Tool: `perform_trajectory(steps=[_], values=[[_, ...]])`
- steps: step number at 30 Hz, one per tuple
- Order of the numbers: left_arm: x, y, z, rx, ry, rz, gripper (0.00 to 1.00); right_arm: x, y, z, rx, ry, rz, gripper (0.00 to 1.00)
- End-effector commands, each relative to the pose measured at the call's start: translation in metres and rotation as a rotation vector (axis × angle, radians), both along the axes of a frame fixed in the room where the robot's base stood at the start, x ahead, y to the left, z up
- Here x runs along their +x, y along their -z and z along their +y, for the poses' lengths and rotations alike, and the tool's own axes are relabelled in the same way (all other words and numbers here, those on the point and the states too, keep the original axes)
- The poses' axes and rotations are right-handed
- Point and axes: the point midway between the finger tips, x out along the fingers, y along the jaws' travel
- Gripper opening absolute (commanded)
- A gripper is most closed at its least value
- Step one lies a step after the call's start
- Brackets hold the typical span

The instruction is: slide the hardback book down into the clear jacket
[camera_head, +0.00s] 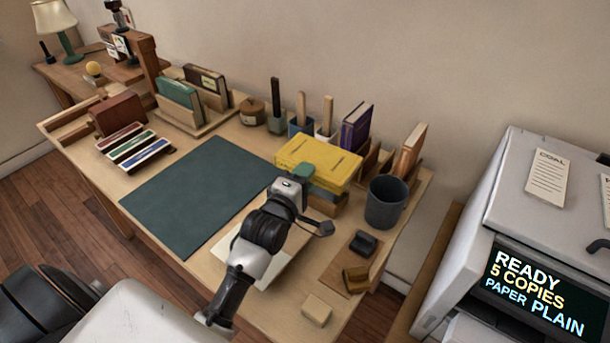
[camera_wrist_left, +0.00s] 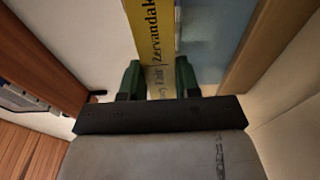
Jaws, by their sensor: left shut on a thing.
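The yellow hardback book (camera_head: 318,158) is held near the back right of the desk in the head view, its broad face turned up toward the camera. My left gripper (camera_head: 306,178) is at its front edge. In the left wrist view, the green fingertips of the left gripper (camera_wrist_left: 159,80) are shut on the book's lettered spine (camera_wrist_left: 152,38). A pale bluish surface lies beside the spine there; I cannot tell whether it is the clear jacket. I cannot make out the jacket in the head view, where the book and gripper cover that area. My right gripper is not in view.
A grey cup (camera_head: 386,203) stands close right of the book. Upright books (camera_head: 355,128) and tool pots (camera_head: 300,125) stand behind it. A dark green mat (camera_head: 200,195) lies clear to the left. A printer (camera_head: 540,240) stands at the right.

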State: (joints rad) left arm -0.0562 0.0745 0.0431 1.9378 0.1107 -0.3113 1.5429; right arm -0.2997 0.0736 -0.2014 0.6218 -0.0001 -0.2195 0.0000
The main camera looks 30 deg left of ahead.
Motion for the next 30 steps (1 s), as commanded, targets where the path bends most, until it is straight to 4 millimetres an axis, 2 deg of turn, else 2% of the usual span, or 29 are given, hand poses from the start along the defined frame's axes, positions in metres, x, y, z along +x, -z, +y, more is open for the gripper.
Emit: perform_trajectory(steps=[8, 9, 14, 22, 26, 30], values=[[0.000, 0.005, 0.000, 0.001, -0.001, -0.004, 0.00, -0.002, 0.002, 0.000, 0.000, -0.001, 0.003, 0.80], [0.000, 0.006, 0.000, 0.001, -0.001, 0.000, 0.35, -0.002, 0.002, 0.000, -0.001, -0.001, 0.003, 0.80], [0.000, 0.006, 0.000, 0.001, -0.001, 0.000, 0.57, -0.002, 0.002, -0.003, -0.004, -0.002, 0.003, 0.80], [0.000, 0.005, 0.000, 0.001, -0.001, -0.001, 0.57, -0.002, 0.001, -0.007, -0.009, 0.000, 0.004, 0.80], [0.000, -0.007, 0.000, 0.001, 0.000, -0.003, 0.57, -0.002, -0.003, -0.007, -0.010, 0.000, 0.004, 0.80], [-0.024, -0.004, 0.000, -0.001, -0.001, 0.003, 0.57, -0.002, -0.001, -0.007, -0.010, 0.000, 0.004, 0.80]])
